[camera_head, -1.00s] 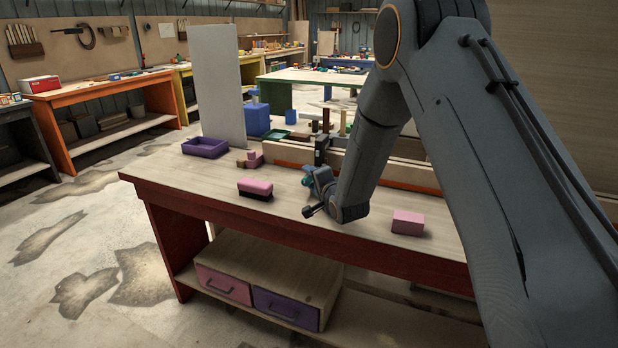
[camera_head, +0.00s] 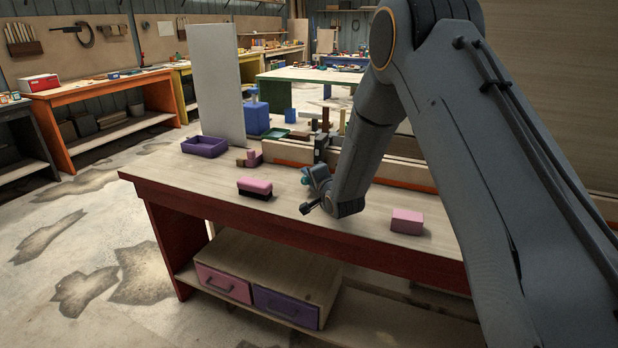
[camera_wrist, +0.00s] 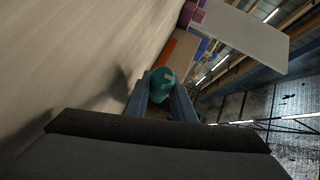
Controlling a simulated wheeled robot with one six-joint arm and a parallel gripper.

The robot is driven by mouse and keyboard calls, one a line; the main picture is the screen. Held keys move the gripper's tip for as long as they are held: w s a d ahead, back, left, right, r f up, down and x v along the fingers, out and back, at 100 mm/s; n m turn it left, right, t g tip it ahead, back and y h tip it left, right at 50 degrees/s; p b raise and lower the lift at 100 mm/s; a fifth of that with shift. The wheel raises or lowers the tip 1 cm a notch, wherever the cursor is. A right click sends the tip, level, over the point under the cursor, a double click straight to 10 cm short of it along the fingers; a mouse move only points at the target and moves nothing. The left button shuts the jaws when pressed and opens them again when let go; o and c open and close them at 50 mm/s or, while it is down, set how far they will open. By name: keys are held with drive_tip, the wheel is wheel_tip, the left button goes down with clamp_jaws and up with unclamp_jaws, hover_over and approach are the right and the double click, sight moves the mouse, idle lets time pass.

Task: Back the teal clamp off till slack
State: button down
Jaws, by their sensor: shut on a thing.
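The teal clamp (camera_wrist: 160,86) shows in the wrist view as a rounded teal knob with a paler mark on its end. My gripper (camera_wrist: 162,92) is shut on it, one finger on each side. In the head view a bit of teal (camera_head: 306,180) shows beside my gripper (camera_head: 311,178), at the workbench's work strips. A dark upright piece (camera_head: 320,148) stands just behind it. My gripper and wrist hide most of the clamp, so I cannot tell how tight it is.
On the red-edged workbench (camera_head: 225,183) sit a pink-topped brush (camera_head: 255,187) left of my gripper and a pink block (camera_head: 407,221) to its right. A purple tray (camera_head: 205,147) and a pale upright panel (camera_head: 218,100) stand farther left. Bare benchtop lies in front.

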drive_tip(key=shift+a+r+n+g+h+p, duration=0.1)
drive_tip(key=shift+r+n+g+h+p, duration=0.05)
drive_tip(key=shift+n+g+h+p, duration=0.8)
drive_tip(key=shift+s+n+g+h+p, duration=0.1)
drive_tip(key=shift+n+g+h+p, duration=0.45)
drive_tip(key=shift+p, duration=0.55)
drive_tip(key=n+g+h+p, duration=0.1)
drive_tip(key=h+p, duration=0.2)
drive_tip(key=p, duration=0.6)
drive_tip(key=shift+n, duration=0.3)
drive_tip(key=g+h+p, duration=0.1)
drive_tip(key=p, duration=0.2)
drive_tip(key=shift+n, duration=0.4)
drive_tip(key=shift+n+h, duration=0.4)
drive_tip(key=shift+h, duration=0.4)
drive_tip(key=shift+f+n+g+h+b, duration=0.4)
drive_tip(key=shift+h+b, duration=0.3)
drive_tip(key=shift+b, duration=0.45)
drive_tip(key=n+h+b, duration=0.1)
drive_tip(key=h+b, duration=0.1)
drive_tip(key=b, duration=0.1)
drive_tip(key=shift+g, duration=0.3)
drive_tip(key=h+b, duration=0.1)
drive_tip(key=b, duration=0.1)
drive_tip(key=n+b, duration=0.1)
drive_tip(key=b, duration=0.1)
drive_tip(key=shift+r+h, duration=0.25)
drive_tip(key=shift+h, duration=0.15)
drive_tip(key=shift+r+g, duration=0.1)
drive_tip(key=shift+g, duration=0.2)
